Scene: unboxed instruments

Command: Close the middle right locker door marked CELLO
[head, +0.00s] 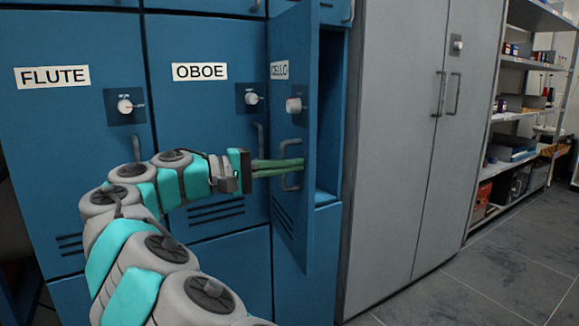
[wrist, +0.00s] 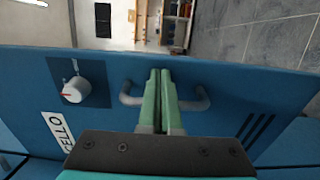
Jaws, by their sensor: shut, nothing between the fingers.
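The blue CELLO locker door (head: 291,215) stands ajar, swung out from its dark blue compartment (head: 331,120). Its white CELLO label (head: 279,70), knob (head: 294,104) and grey handle (head: 290,182) show on its outer face. The door (wrist: 235,85) fills the wrist view, with the handle (wrist: 196,104) near the middle and the knob (wrist: 75,90) at left. My gripper (head: 301,163) is shut and empty, its green fingers at the handle on the door's outer face. In the wrist view its fingertips (wrist: 160,74) lie across the handle; contact is unclear.
The shut FLUTE door (head: 70,120) and OBOE door (head: 203,115) are to the left. A tall grey cabinet (head: 400,150) stands to the right of the open compartment. Further right are shelves with goods (head: 520,120) and clear tiled floor (head: 500,270).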

